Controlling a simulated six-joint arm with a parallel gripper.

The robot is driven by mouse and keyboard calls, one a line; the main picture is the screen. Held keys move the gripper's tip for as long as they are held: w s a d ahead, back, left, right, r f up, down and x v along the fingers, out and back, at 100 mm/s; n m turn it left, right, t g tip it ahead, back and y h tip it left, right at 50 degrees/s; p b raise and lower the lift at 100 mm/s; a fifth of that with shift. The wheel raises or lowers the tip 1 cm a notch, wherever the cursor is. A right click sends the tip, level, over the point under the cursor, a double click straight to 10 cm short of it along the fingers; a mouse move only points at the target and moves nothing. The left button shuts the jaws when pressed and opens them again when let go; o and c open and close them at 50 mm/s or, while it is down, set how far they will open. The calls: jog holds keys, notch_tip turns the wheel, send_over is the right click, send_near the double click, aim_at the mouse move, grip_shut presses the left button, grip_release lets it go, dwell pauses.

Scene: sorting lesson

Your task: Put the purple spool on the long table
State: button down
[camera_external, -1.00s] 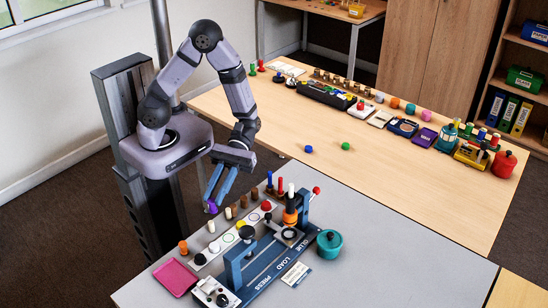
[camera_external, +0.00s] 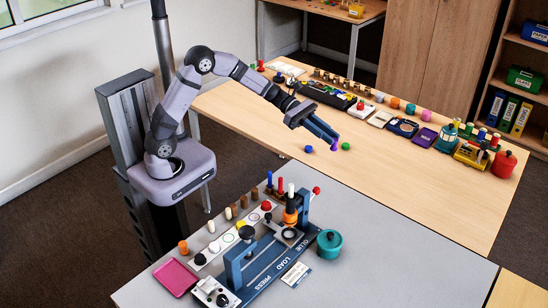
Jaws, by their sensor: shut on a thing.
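The purple spool (camera_external: 334,147) is held between the fingertips of my gripper (camera_external: 332,141), which is shut on it. Only a small part of the spool shows below the blue fingers. The long table (camera_external: 420,185) is the wooden one behind the grey table. I cannot tell whether the spool touches the table top.
A row of objects lines the long table's far side, including a black tray (camera_external: 328,94), a purple box (camera_external: 423,138) and a red pot (camera_external: 503,164). The grey table (camera_external: 400,265) in front carries a blue press (camera_external: 262,262) and a teal pot (camera_external: 330,243). The long table's near part is clear.

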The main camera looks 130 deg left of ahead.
aim_at(327, 161)
jog(key=s+a+r+n+y+b, duration=0.2)
jog(key=s+a+y, duration=0.15)
jog(key=a, duration=0.45)
jog(key=shift+d+f, duration=0.15)
jog(key=shift+f, duration=3.55)
jog(key=shift+d+f, duration=0.15)
jog(key=shift+f, duration=3.55)
jog(key=shift+f, duration=0.1)
jog(key=c, duration=2)
grip_release()
jog(key=shift+b, duration=0.3)
jog(key=o, duration=0.4)
